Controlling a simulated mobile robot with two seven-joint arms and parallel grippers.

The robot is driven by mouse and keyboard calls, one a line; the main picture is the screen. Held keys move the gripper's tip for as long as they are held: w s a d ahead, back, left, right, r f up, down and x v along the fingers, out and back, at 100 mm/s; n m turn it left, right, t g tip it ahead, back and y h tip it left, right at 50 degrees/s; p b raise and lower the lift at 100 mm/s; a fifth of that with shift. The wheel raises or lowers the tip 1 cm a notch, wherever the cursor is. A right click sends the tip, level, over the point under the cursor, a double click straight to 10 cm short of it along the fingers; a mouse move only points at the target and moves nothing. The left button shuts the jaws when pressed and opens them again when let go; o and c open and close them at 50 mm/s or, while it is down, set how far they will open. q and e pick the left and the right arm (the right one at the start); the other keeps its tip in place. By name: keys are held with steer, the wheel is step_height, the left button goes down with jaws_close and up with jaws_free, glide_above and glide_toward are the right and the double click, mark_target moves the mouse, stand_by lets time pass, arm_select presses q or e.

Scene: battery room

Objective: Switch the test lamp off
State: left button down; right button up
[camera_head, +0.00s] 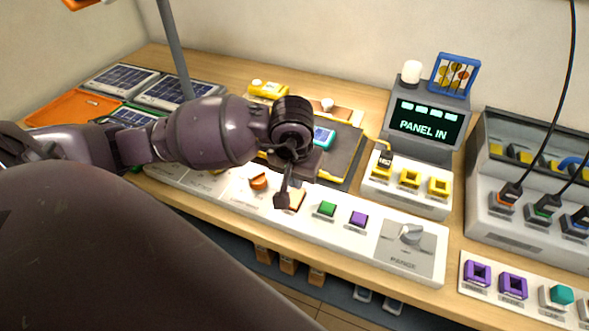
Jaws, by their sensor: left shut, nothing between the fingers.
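A white control strip (335,236) runs along the bench's front edge. It carries a round orange control (259,181), an orange square control (296,198), a green button (327,208), a purple button (358,218) and a grey range knob (411,234). My left gripper (282,200) is shut and empty. It points down at the strip, over or just beside the orange square control and partly covering it; I cannot tell if it touches. A white lamp-like cylinder (411,72) stands on the display unit; whether it is lit is unclear.
The display (428,121) reads "PANEL IN". A yellow-socket box (405,187) stands before it. A grey rack (530,175) with hanging black cables is at right, above a purple-socket strip (510,285). Solar panels (120,78) and an orange tray (72,108) lie at left.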

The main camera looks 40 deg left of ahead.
steer(key=shift+w+r, duration=0.2)
steer(key=shift+w, duration=0.15)
steer(key=shift+s+f, duration=0.2)
steer(key=shift+s, duration=0.05)
arm_select(q)
steer(key=shift+f, duration=0.2)
arm_select(e)
steer(key=shift+s+f, duration=0.25)
arm_select(q)
steer(key=shift+f+b, duration=0.15)
steer(key=shift+b, duration=0.15)
arm_select(e)
steer(key=shift+f, duration=0.15)
arm_select(q)
steer(key=shift+f, duration=0.2)
arm_select(e)
steer(key=shift+w+f, duration=0.1)
steer(key=shift+w, duration=0.2)
arm_select(q)
steer(key=shift+f, duration=0.15)
arm_select(e)
steer(key=shift+s+f, duration=0.15)
steer(key=shift+f, duration=0.05)
arm_select(q)
steer(key=shift+f+b, duration=0.2)
steer(key=shift+b, duration=0.2)
arm_select(e)
steer(key=shift+s+f, duration=0.3)
steer(key=shift+s, duration=0.05)
